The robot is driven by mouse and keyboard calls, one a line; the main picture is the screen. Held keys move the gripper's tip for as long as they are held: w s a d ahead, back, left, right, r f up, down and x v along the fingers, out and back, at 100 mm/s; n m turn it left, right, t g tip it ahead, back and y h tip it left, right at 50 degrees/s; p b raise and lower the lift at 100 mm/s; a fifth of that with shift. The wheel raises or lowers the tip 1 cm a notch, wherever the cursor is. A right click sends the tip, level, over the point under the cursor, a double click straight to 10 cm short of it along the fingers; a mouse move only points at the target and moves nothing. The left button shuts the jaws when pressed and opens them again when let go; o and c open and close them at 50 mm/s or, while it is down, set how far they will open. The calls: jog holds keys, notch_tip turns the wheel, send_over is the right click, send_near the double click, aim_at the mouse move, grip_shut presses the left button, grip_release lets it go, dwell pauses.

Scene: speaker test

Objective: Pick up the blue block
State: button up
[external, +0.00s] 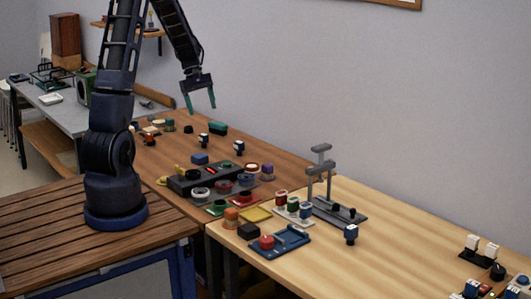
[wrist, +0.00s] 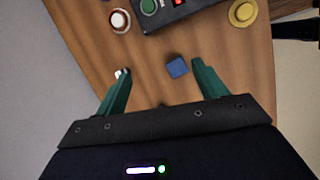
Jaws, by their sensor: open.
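The blue block (external: 200,158) lies on the brown wooden table in the external view, just behind a dark control box. In the wrist view the blue block (wrist: 177,67) shows between the fingertips in the picture, nearer the right finger. My gripper (external: 200,107) hangs above the table with its green fingers pointing down. The fingers are apart and empty, and the block is well below them. The open fingers also show in the wrist view (wrist: 161,68).
The dark control box (external: 190,180) (wrist: 165,14) stands close to the block. Small black-and-white items (external: 239,147) (external: 203,140) stand nearby, with a teal item (external: 218,127) behind. A grey stand (external: 320,180) rises farther right.

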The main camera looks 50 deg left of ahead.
aim_at(199, 155)
jog(key=a+f+n, duration=0.1)
jog(key=a+f, duration=0.1)
jog(key=f, duration=0.3)
jog(key=a+f+n, duration=0.1)
jog(key=a+f, duration=0.1)
jog(key=f, duration=0.3)
jog(key=a+f+n+h, duration=0.1)
jog(key=a+f+n, duration=0.1)
jog(key=f, duration=0.3)
jog(key=shift+w+a, duration=0.15)
jog(key=shift+a, duration=0.25)
jog(key=shift+s+d+x, duration=0.1)
jog(key=shift+x, duration=1.4)
jog(key=shift+s+d+x, duration=0.1)
jog(key=shift+x, duration=1.45)
jog(key=shift+r, duration=0.1)
jog(key=shift+c, duration=0.2)
jog(key=c, duration=1.1)
